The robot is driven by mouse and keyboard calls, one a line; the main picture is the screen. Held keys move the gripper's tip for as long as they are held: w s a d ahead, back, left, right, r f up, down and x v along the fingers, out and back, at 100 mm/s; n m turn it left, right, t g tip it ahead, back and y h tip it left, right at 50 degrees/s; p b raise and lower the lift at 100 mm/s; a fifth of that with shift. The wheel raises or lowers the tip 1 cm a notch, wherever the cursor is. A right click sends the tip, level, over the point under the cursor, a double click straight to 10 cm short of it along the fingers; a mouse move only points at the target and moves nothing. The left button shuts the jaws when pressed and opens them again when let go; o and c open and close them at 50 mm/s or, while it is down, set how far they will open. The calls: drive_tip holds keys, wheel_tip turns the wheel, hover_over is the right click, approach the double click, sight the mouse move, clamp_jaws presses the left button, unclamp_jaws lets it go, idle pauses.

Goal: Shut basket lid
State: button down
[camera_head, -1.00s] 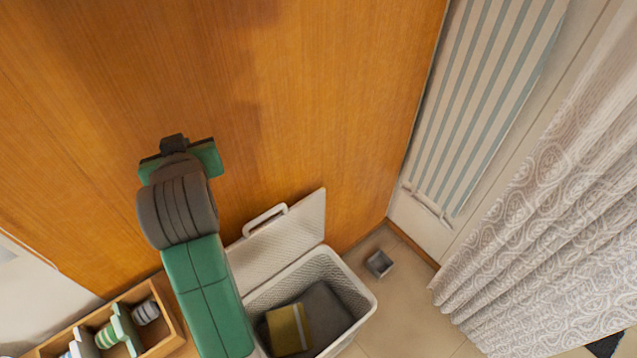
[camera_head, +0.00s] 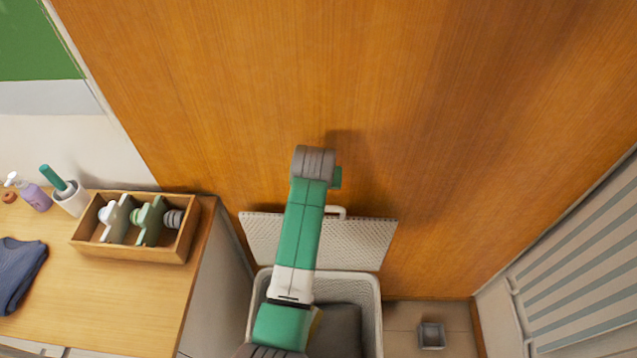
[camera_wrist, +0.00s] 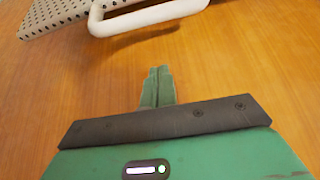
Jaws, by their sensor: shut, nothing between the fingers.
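The white perforated basket (camera_head: 374,315) stands on the floor by the wooden wall, with dark cloth inside. Its lid (camera_head: 360,243) is raised and tilted back toward the wall; a white handle (camera_head: 335,211) is on its upper edge. My arm crosses in front of the basket and lid in the head view, and hides my gripper there. In the wrist view my gripper (camera_wrist: 158,71) is shut and empty, with its fingertips together over the wooden surface. The lid (camera_wrist: 62,12) and its handle (camera_wrist: 150,19) show at the top of that view, apart from the fingertips.
A wooden counter (camera_head: 95,295) with an open divided box (camera_head: 130,250) stands left of the basket. A small grey bin (camera_head: 431,335) is on the floor to the right. The wooden wall (camera_head: 430,130) stands close behind the lid.

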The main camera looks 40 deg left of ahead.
drive_tip(key=f, duration=0.1)
drive_tip(key=d+f, duration=0.1)
drive_tip(key=s+f, duration=0.1)
drive_tip(key=f, duration=0.1)
drive_tip(key=shift+s+d+f+p, duration=0.1)
drive_tip(key=shift+d+p, duration=0.1)
drive_tip(key=shift+p, duration=0.2)
drive_tip(key=shift+s+d, duration=0.1)
drive_tip(key=shift+d, duration=0.05)
